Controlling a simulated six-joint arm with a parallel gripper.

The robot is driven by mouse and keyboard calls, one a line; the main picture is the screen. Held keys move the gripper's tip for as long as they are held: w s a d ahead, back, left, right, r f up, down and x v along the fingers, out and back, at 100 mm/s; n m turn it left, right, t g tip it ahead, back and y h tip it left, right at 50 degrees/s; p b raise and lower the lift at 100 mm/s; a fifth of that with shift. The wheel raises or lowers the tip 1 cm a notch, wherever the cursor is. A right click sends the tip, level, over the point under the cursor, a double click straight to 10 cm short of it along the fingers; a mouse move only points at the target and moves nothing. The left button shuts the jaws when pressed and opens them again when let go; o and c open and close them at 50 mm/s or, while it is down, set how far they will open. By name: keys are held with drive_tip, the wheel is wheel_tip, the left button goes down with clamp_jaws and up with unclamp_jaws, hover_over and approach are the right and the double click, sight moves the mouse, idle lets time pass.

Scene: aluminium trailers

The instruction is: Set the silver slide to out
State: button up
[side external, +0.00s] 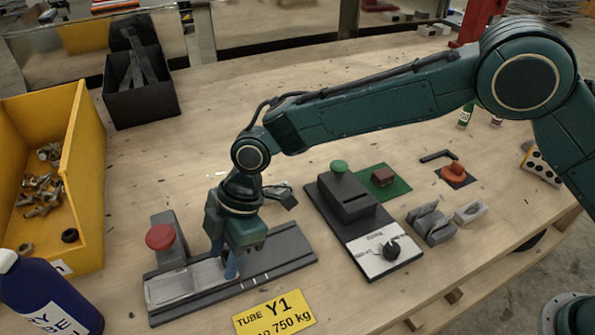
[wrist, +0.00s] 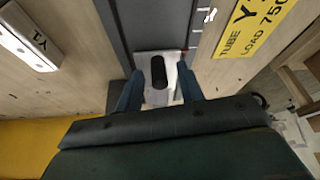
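The silver slide (side external: 172,287) is a pale plate lying in a dark grey rail (side external: 290,255) at the front left of the table. In the wrist view the slide (wrist: 145,57) carries an upright black knob (wrist: 158,72). My gripper (side external: 226,262) points down over the slide's right part. In the wrist view the two blue fingers of my gripper (wrist: 161,74) stand either side of the knob, with a visible gap on each side. The knob is hidden behind the fingers in the side view. White tick marks show on the rail's front edge, right of my gripper.
A grey block with a red button (side external: 160,237) stands behind the rail's left end. A yellow sign (side external: 273,312) lies in front. A black box with a dial panel (side external: 384,252) is to the right. A yellow bin (side external: 75,180) and blue bottle (side external: 45,295) are left.

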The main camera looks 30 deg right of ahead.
drive_tip(key=shift+c, duration=0.5)
clamp_jaws()
drive_tip(key=d, duration=1.4)
drive_tip(key=shift+d, duration=0.1)
drive_tip(key=shift+w+d, duration=0.1)
drive_tip(key=shift+c, duration=0.2)
unclamp_jaws()
drive_tip(key=shift+o, duration=0.7)
